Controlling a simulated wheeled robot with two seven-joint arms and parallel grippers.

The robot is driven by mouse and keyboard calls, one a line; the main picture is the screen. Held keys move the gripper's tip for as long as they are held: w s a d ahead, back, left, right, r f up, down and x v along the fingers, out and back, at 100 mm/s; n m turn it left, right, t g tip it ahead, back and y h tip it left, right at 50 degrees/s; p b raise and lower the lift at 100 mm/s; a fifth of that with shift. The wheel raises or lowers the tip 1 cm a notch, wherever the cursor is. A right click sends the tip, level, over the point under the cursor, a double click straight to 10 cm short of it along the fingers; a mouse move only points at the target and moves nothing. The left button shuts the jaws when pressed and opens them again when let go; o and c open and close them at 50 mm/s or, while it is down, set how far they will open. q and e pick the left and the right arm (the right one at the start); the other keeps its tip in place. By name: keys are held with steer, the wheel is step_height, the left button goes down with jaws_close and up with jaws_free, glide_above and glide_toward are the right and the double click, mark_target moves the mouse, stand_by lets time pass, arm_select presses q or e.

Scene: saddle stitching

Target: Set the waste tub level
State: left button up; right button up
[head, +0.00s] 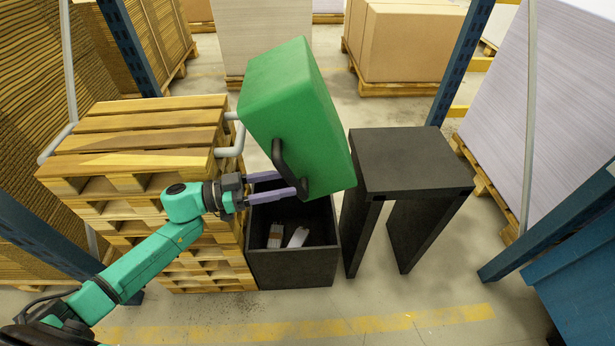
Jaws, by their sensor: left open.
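The green waste tub (290,95) is strongly tipped over above an open black bin, with its closed faces toward me and its opening out of sight. Its black handle (281,163) is on the side facing my left arm. My left gripper (289,183) is open, with its two purple fingers at the lower part of the handle. I cannot tell whether the fingers touch it. The black bin (292,268) stands upright on the floor, with a few pale and brown scraps (286,237) inside. My right gripper is not in view.
A stack of wooden pallets (140,145) with a grey tubular frame (231,140) stands left of the bin. A black stand (408,160) is close on the right, its top clear. Blue rack posts (462,55) flank the area. Open floor lies in front.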

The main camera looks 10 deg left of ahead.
mark_target(307, 193)
arm_select(q)
steer(key=x, duration=0.5)
steer(key=shift+d, duration=0.25)
steer(key=shift+w+d, duration=0.2)
steer(key=shift+d, duration=0.1)
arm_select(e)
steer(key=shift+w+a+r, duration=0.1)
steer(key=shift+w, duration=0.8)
arm_select(q)
steer(key=shift+c, duration=0.2)
jaws_close()
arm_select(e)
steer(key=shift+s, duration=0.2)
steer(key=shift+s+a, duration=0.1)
